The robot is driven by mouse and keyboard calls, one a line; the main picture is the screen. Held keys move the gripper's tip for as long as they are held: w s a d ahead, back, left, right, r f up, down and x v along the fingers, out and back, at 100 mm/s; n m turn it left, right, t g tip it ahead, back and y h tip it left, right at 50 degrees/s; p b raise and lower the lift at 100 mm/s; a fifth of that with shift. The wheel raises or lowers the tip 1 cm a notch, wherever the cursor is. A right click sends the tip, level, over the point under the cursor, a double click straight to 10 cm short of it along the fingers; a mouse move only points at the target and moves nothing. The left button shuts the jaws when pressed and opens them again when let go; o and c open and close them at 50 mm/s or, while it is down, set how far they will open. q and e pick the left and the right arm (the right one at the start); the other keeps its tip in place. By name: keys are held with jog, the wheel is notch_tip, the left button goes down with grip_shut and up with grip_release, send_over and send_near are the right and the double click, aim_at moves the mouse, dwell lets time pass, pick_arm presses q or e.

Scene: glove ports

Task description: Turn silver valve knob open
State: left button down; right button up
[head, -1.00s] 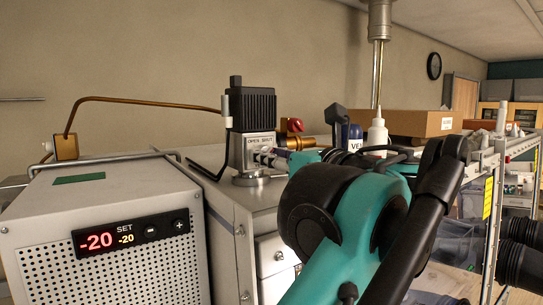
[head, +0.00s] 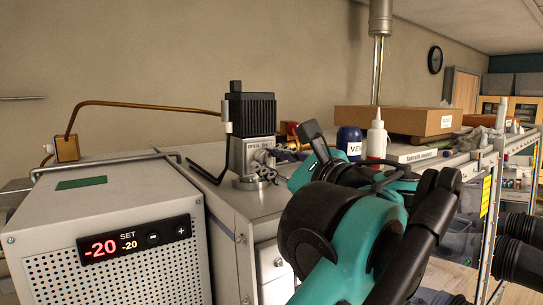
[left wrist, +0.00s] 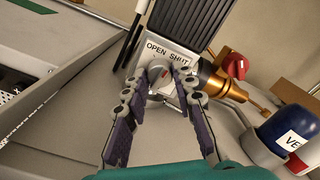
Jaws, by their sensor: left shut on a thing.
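The silver valve block (head: 238,152), with a black finned top (head: 250,110), stands on the grey cabinet. In the left wrist view its label (left wrist: 165,52) reads OPEN on the left and SHUT on the right. The silver knob (left wrist: 160,86) sits below the label, with a red mark at its upper edge. My left gripper (left wrist: 162,78) is shut on the knob, one purple-padded finger on each side. In the head view the left gripper (head: 272,154) reaches the block's front from the right and hides the knob. My right gripper is not in view.
A chiller (head: 130,230) reading -20 stands at left. A brass fitting with a red handle (left wrist: 234,66) is beside the valve.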

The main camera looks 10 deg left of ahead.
pick_arm(q)
jog(key=n+p, duration=0.1)
jog(key=n, duration=0.4)
jog(key=shift+r+n, duration=0.1)
jog(key=shift+n, duration=0.2)
jog(key=n+p, duration=0.1)
jog(key=n, duration=0.3)
jog(key=shift+n, duration=0.3)
jog(key=c, duration=1.2)
grip_release()
jog(key=v, duration=1.2)
